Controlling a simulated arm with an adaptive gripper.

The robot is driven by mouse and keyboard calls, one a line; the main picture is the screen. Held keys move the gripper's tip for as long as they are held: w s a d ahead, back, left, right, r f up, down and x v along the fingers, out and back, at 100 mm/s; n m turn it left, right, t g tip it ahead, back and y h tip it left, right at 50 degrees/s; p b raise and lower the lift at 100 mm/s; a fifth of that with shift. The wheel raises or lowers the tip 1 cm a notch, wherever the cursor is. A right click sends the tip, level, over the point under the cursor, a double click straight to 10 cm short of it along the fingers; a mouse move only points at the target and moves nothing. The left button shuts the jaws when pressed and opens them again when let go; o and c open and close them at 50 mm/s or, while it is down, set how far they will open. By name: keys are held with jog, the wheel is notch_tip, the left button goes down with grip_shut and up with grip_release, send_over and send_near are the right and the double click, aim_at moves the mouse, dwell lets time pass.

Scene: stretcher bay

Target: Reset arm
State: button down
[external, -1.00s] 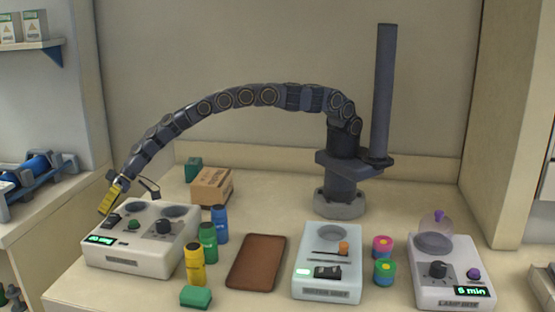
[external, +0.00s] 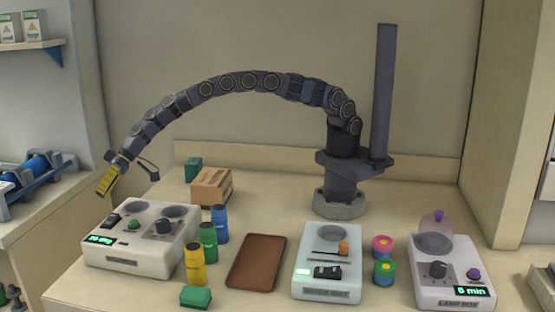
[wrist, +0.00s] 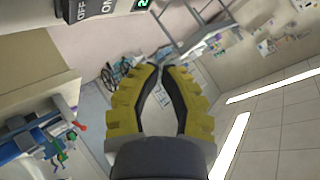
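My gripper (external: 107,179) has yellow fingers with dark inner pads. In the external view it hangs at the end of my long arched arm, pointing down and left, above the back left corner of the white machine with two round wells (external: 140,240). Clear space shows between the fingers and that machine. In the wrist view my gripper (wrist: 161,70) has its fingertips drawn together, with a narrow lens-shaped gap between the pads. Nothing is held in it. A corner of a machine with an OFF/ON switch (wrist: 90,8) shows at the top left there.
Blue (external: 219,224), green (external: 208,243) and yellow (external: 195,265) bottles stand beside the left machine. A brown tray (external: 257,262), a centre machine (external: 328,262) and a lamp machine (external: 447,271) stand to the right. A cardboard box (external: 212,187) is behind. Open air surrounds my gripper.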

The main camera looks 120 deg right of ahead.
jog(key=s+a+r+n+g+y, duration=0.1)
jog(key=s+a+r+g+y, duration=0.15)
jog(key=a+r, duration=0.4)
jog(key=s+a+r+n+g+y, duration=0.15)
jog(key=s+a+r, duration=0.25)
jog(key=a, duration=0.5)
jog(key=s+a+r+n+g, duration=0.1)
jog(key=s+a+r, duration=0.25)
jog(key=s, duration=0.25)
jog(key=s+a+r+n+g, duration=0.2)
jog(key=s+a, duration=0.3)
jog(key=s+r+n+g+h, duration=0.1)
jog(key=s+g+h, duration=0.2)
jog(key=s, duration=1.5)
jog(key=s+d+f+h, duration=0.1)
jog(key=s+d, duration=0.3)
jog(key=s, duration=0.5)
jog(key=s+d+f+m+g+h, duration=0.1)
jog(key=s+d+h, duration=0.3)
jog(key=s, duration=0.5)
jog(key=shift+f+g, duration=0.25)
jog(key=shift+g, duration=0.05)
jog(key=shift+w, duration=0.1)
